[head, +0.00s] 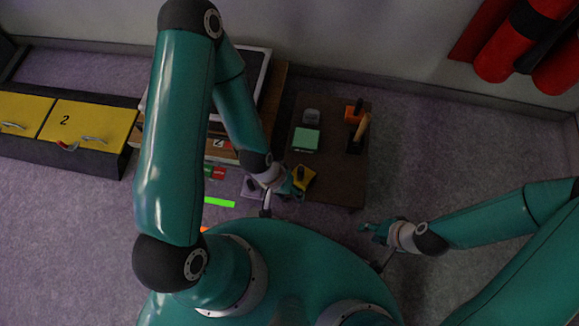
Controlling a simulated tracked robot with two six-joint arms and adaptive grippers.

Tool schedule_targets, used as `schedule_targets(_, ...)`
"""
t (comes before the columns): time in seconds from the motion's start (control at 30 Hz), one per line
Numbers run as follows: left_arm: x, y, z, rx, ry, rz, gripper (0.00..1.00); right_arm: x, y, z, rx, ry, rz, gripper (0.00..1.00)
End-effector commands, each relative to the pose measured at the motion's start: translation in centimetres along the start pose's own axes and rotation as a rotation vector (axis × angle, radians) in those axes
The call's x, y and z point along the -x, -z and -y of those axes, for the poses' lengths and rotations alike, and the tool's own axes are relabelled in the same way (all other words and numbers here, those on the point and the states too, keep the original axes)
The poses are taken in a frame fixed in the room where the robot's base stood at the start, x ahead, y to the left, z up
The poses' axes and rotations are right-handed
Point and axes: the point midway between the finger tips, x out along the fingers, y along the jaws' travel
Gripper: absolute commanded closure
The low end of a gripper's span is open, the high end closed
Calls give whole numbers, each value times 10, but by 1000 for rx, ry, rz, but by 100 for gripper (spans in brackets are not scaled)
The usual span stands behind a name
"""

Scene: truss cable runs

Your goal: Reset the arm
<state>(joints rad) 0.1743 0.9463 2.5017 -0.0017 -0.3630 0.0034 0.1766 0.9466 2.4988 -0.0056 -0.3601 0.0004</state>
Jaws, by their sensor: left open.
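My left arm rises from my base, bends at the elbow near the top and comes down to my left gripper (290,188). This gripper is open, beside a yellow and black object (304,178) at the left edge of a dark brown table (335,190). I cannot tell whether they touch. My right arm comes in from the right, and my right gripper (370,229) is over the floor just below the table. Its fingers are small and dim, so I cannot tell whether they are open or shut.
The table carries a green block (306,139), a grey item (311,116) and an orange tool with a wooden handle (359,129). Yellow drawers (88,132) stand at left. Red cylinders (515,40) hang on the wall. Floor at right is clear.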

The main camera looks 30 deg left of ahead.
Motion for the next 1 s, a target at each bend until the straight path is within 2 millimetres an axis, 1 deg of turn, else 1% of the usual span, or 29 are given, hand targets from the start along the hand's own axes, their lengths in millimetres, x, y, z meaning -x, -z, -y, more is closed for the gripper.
schedule_targets(0.13,1,0,0,-2,-1,0,51,1,0,0,0,0,0,60)
schedule_targets(0.2,4,1,-1,-3,-1,0,51,4,0,2,0,0,0,60)
schedule_targets(0.27,10,1,-4,-3,-1,0,51,10,0,4,0,0,0,60)
schedule_targets(0.37,27,0,-10,-4,-1,0,51,27,0,10,0,0,0,60)
schedule_targets(0.47,52,0,-19,-4,-1,0,51,52,0,19,0,0,0,60)
schedule_targets(0.57,84,0,-30,-4,-1,0,51,85,0,31,0,0,0,60)
schedule_targets(0.7,134,0,-48,-4,-1,0,51,134,-1,48,0,0,-1,60)
schedule_targets(1.0,236,-1,-84,-4,-1,0,51,236,-1,85,0,0,0,60)
